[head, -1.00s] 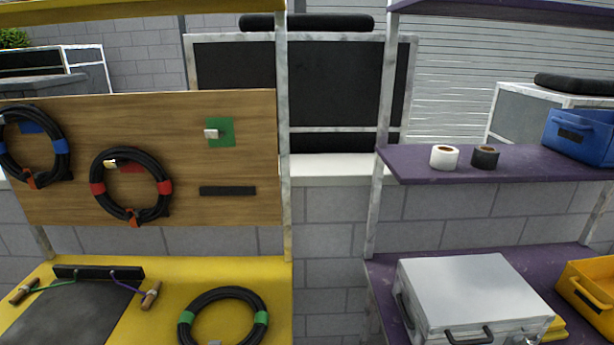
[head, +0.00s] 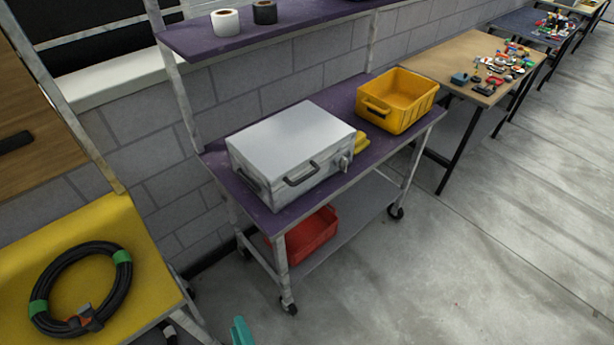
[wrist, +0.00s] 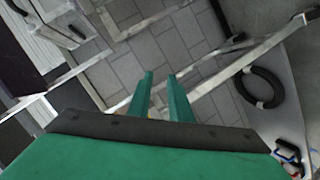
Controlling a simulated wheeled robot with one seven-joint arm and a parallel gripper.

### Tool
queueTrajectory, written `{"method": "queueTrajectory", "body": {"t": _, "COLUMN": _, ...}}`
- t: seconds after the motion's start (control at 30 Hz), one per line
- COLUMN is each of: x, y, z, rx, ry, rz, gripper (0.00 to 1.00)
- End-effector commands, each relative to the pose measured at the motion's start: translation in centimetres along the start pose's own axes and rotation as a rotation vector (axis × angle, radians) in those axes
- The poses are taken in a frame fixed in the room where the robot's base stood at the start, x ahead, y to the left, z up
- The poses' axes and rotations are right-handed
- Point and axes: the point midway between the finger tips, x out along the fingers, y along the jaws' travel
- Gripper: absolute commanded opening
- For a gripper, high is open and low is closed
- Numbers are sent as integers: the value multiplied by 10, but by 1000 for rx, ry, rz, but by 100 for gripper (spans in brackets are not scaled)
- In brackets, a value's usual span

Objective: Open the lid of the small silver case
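The small silver case (head: 290,146) lies on the purple cart's middle shelf in the head view. Its lid is shut. A dark handle (head: 300,174) is on its front side, with a small latch-like part (head: 345,162) near the right corner and another dark handle on its left side. My gripper (wrist: 160,78) shows in the wrist view with two green fingers apart and nothing between them. In the head view only a green tip (head: 242,330) shows at the bottom edge, well in front of the cart and away from the case.
A yellow bin (head: 397,100) stands right of the case, and a red bin (head: 312,238) sits on the lower shelf. Two tape rolls (head: 226,22) stand on the upper shelf. A yellow table (head: 110,225) with a coiled cable (head: 82,290) is at left. The floor (head: 450,270) at right is clear.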

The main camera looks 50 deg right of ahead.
Motion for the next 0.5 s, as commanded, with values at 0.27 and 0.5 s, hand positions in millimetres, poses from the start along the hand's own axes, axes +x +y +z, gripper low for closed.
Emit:
{"method": "queueTrajectory", "body": {"t": 0.27, "x": 74, "y": 73, "z": 13, "rx": -319, "ry": -214, "rz": 107, "gripper": 18}}
{"method": "queueTrajectory", "body": {"t": 0.5, "x": 111, "y": 157, "z": 27, "rx": -542, "ry": -456, "rz": 168, "gripper": 18}}
